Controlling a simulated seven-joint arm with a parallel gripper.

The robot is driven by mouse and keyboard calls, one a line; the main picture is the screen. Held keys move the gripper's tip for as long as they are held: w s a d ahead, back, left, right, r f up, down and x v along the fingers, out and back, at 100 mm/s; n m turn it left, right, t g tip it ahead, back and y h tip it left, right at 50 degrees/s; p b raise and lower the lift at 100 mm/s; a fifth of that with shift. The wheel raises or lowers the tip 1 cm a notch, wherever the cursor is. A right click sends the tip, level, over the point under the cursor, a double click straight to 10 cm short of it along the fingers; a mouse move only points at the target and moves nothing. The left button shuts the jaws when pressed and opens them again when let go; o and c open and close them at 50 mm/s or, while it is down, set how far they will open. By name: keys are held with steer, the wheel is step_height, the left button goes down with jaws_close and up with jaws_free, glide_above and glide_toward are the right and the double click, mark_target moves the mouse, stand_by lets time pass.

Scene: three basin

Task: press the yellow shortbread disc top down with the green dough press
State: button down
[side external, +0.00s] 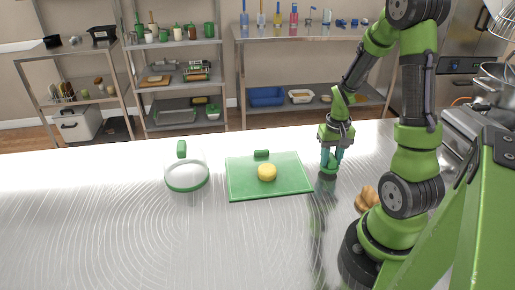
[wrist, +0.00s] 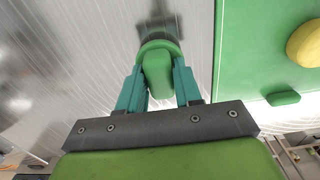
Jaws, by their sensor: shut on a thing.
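Part of the disc shows at the right edge of the wrist view (wrist: 306,44). My gripper (side external: 331,156) is to the right of the board, pointing down, with its teal fingers shut on the handle of the green dough press (side external: 328,173). The wrist view shows the rounded green handle (wrist: 157,72) between the two fingers. The press is apart from the disc, low at the steel table; I cannot tell whether it touches the surface.
A small green block (side external: 261,154) sits at the board's back edge. A brown lumpy thing (side external: 367,198) lies near my base. The front of the table is clear.

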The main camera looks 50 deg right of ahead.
mark_target(331, 156)
steer(key=shift+r, duration=2.4)
steer(key=w+a+r, duration=0.2)
steer(key=w+a, duration=0.4)
steer(key=w, duration=0.1)
steer(key=w+a+r, duration=0.3)
steer(key=w+a, duration=0.4)
steer(key=shift+r, duration=0.25)
steer(key=shift+f, duration=0.1)
steer(key=shift+f, duration=2.7)
